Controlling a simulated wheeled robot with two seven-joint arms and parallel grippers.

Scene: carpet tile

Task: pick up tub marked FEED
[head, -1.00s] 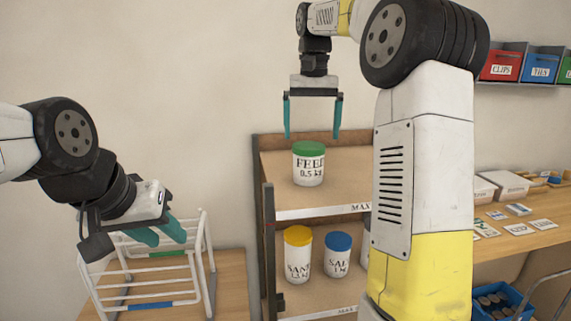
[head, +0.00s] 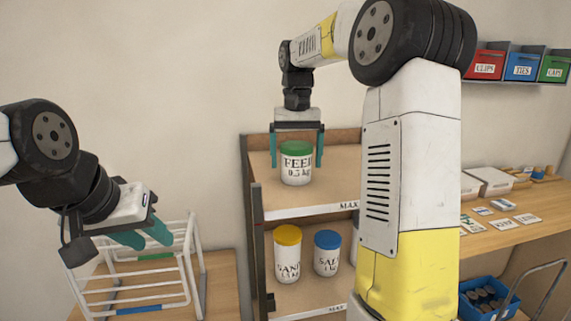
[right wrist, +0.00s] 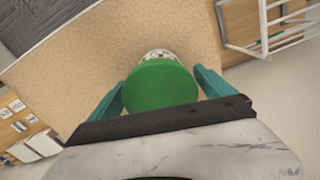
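The FEED tub (head: 296,172) is white with a green lid and stands upright on the upper shelf (head: 340,188). My right gripper (head: 297,162) points down over it, open, with one teal finger on each side of the tub's top. In the right wrist view the green lid (right wrist: 160,87) lies between the two fingers (right wrist: 160,95), with a visible gap at the right finger; whether the left finger touches is unclear. My left gripper (head: 146,236) is at the left over a white rack, its teal fingers apart and nothing seen between them.
A SAND tub (head: 287,258) with a yellow lid and a SALT tub (head: 327,256) with a blue lid stand on the lower shelf. The white wire rack (head: 190,262) stands at left. A side table (head: 500,240) with cards is at right.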

